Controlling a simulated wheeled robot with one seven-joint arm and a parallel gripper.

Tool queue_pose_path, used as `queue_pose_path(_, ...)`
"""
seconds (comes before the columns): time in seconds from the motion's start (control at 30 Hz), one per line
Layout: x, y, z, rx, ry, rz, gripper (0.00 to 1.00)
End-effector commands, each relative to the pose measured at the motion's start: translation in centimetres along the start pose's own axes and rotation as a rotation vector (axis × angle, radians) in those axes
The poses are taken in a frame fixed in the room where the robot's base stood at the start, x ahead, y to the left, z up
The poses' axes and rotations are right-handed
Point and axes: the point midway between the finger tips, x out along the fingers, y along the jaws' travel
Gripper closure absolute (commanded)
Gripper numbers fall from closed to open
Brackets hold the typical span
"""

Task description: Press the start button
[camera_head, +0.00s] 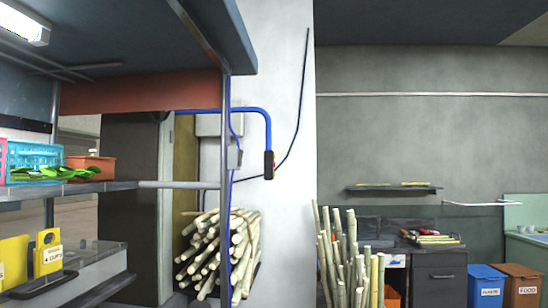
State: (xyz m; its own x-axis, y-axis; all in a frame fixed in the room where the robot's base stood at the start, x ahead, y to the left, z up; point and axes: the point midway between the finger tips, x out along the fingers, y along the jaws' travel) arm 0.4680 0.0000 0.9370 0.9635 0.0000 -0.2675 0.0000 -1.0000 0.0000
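A small black control box (268,165) hangs at the lower end of a bent blue pipe (267,125) in front of the white wall, near the picture's middle. Small red and yellow spots show on its right edge, seen almost side-on. They may be buttons, but I cannot tell which is the start button. A grey box (234,158) sits on the blue line beside the metal post, left of the control box. My gripper and arm do not show in this view.
A metal shelf frame (224,150) with baskets stands at the left. A dark cabinet (440,278), a blue bin (487,287) and a brown bin (522,287) are at right.

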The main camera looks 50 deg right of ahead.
Motion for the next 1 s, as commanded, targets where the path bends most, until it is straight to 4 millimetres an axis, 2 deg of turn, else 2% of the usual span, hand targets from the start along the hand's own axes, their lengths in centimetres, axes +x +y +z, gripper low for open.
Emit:
queue_pose_path(0.13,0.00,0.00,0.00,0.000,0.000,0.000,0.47)
queue_pose_path(0.4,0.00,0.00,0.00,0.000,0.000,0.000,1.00)
queue_pose_path(1.0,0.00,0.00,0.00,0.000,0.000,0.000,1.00)
